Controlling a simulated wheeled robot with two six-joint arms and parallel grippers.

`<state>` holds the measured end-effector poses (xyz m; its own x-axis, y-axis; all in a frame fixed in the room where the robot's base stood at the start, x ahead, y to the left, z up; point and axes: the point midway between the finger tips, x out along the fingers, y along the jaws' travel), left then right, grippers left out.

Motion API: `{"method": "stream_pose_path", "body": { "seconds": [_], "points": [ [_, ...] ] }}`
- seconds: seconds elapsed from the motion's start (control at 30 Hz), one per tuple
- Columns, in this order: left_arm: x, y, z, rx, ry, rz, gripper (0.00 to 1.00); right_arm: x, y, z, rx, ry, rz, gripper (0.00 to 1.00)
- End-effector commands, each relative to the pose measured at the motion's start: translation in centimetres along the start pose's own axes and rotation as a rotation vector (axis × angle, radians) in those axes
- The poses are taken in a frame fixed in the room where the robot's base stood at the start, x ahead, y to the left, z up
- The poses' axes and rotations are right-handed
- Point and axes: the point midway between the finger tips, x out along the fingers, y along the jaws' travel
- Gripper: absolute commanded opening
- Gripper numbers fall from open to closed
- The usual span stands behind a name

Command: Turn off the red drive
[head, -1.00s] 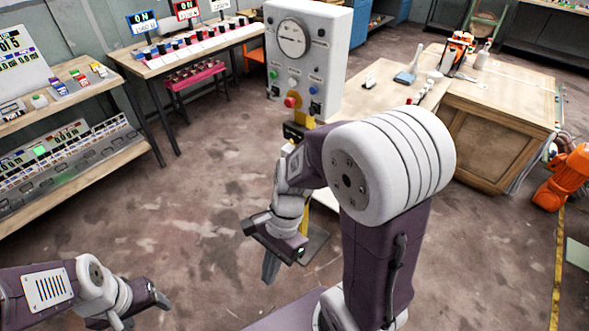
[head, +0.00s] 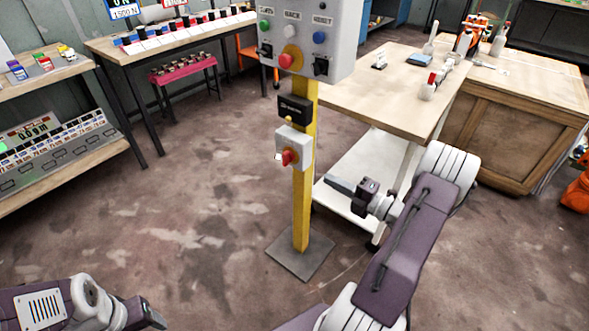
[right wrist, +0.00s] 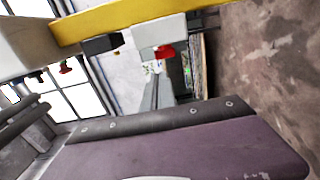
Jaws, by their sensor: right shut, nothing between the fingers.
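A yellow post (head: 304,190) carries a grey control panel (head: 340,38) with a red mushroom button (head: 288,60), and green and blue buttons. Below it are a black box (head: 294,108) and a small grey box (head: 300,146) with a red rotary handle (head: 290,157). The red handle (right wrist: 164,52) also shows in the right wrist view. My right gripper (head: 341,186) is shut and empty, right of the post and a little lower than the handle, apart from it. My left gripper (head: 152,316) is at the lower left; its jaws are unclear. A red-edged display (head: 173,3) is cut off at the top.
A wooden workbench (head: 370,98) and a white low shelf (head: 365,175) stand behind my right arm. Left are a bench with a row of switches (head: 180,32) and shelves with meters (head: 60,145). The floor between is free.

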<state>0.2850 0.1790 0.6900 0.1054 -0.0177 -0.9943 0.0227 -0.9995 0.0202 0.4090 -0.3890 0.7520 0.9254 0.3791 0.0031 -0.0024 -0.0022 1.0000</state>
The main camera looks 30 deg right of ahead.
Motion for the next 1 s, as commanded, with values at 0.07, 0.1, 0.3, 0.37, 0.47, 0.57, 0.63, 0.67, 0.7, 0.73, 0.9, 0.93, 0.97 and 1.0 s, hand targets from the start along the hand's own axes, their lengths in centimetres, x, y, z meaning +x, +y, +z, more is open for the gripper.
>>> {"method": "stream_pose_path", "body": {
  "seconds": [0.07, 0.1, 0.3, 0.37, 0.47, 0.57, 0.63, 0.67, 0.7, 0.73, 0.9, 0.93, 0.97, 1.0],
  "points": [
    [-0.1, 0.0, 0.0, 0.0, 0.0, 0.0, 0.65, 0.0, 0.1, 0.0, -0.001, 0.0, -0.001, 0.0],
    [-0.1, 0.0, 0.0, 0.0, 0.0, 0.0, 0.65, 0.0, 0.1, 0.0, -0.001, 0.0, -0.001, 0.0],
    [0.0, 0.0, 0.0, 0.0, 0.0, 0.0, 0.65, 0.3, 0.1, -0.1, -0.002, 0.003, -0.001, 0.0],
    [0.2, 0.0, 0.0, 0.0, 0.0, 0.0, 0.65, 0.8, 0.0, -0.1, -0.003, 0.006, -0.002, 0.0],
    [0.8, 0.0, 0.1, 0.0, 0.0, 0.0, 0.65, 2.5, -0.1, -0.2, -0.003, 0.008, -0.001, 0.0],
    [1.4, 0.0, 0.1, 0.0, 0.0, 0.0, 0.65, 4.7, -0.2, -0.2, -0.005, 0.01, -0.001, 0.0],
    [1.8, 0.0, 0.2, 0.0, 0.0, 0.0, 0.65, 6.3, -0.2, -0.3, -0.005, 0.01, -0.001, 0.0],
    [2.0, 0.0, 0.2, 0.0, 0.0, 0.0, 0.65, 6.9, -0.2, -0.2, -0.004, 0.009, -0.001, 0.0],
    [2.2, 0.0, 0.2, 0.0, 0.0, 0.0, 0.65, 7.8, -0.2, -0.3, -0.005, 0.01, 0.0, 0.0],
    [2.4, -0.1, 0.2, 0.0, 0.0, 0.0, 0.65, 8.5, -0.2, -0.3, -0.006, 0.01, -0.001, 0.0],
    [3.4, -0.1, 0.3, 0.0, 0.0, 0.0, 0.65, 11.7, -0.2, -0.2, -0.005, 0.007, -0.001, 0.0],
    [3.5, -0.1, 0.4, 0.0, 0.0, 0.0, 0.65, 12.1, -0.1, -0.3, -0.005, 0.008, 0.0, 0.0],
    [3.6, -0.1, 0.4, 0.0, 0.0, 0.0, 0.65, 12.5, -0.1, -0.3, -0.004, 0.007, 0.0, 0.0],
    [3.8, -0.1, 0.4, 0.0, 0.0, 0.0, 0.65, 13.0, -0.1, -0.2, -0.004, 0.006, -0.001, 0.0]
  ]
}}
